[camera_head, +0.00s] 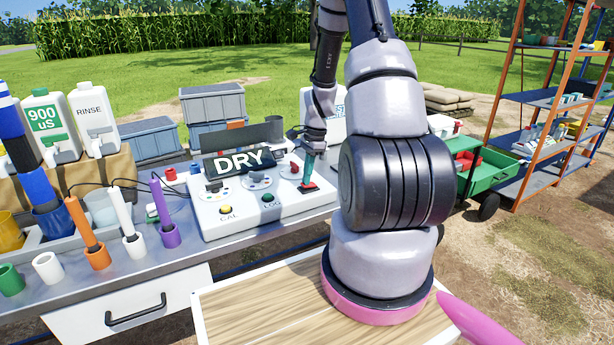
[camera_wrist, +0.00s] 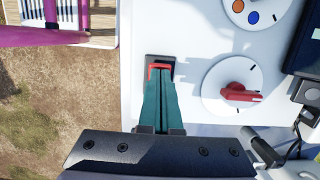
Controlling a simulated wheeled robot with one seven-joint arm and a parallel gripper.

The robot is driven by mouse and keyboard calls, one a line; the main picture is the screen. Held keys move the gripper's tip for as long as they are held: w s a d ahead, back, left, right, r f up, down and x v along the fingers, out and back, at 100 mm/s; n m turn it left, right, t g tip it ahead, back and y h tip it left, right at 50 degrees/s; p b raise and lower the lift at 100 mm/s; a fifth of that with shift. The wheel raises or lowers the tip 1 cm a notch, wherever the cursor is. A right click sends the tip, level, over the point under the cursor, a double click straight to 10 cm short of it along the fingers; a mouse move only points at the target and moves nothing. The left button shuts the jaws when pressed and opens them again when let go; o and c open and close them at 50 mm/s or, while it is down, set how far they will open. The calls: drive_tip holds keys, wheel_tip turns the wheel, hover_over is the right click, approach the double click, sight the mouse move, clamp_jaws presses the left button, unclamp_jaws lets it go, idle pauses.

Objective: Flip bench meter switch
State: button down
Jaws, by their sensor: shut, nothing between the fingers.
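The bench meter (camera_head: 221,226) is a white box on the metal bench with a sign reading DRY, dials and yellow and green buttons. Its switch (camera_wrist: 162,67), red on a dark base plate, sits near the meter's edge in the wrist view; it also shows at the right end of the meter in the head view (camera_head: 309,188). My gripper (camera_wrist: 160,92), with teal fingers, is shut and empty. Its fingertips are at the red switch, overlapping it in the wrist view; I cannot tell whether they touch. The fingers partly hide the switch.
A red-handled dial (camera_wrist: 238,93) is right of the switch in the wrist view. Left of the meter stand a purple probe (camera_head: 168,228), other probes, cups and a RINSE bottle (camera_head: 92,117). A green cart (camera_head: 487,172) and shelf rack (camera_head: 545,97) stand right.

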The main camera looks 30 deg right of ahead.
drive_tip(key=shift+a+f, duration=0.1)
drive_tip(key=shift+a+f+h, duration=0.1)
drive_tip(key=shift+a+h, duration=0.05)
drive_tip(key=shift+h, duration=0.15)
drive_tip(key=shift+d, duration=1.05)
wheel_tip(320, 180, up, 14)
drive_tip(key=d, duration=0.2)
drive_tip(key=shift+d, duration=0.3)
drive_tip(key=shift+a, duration=0.1)
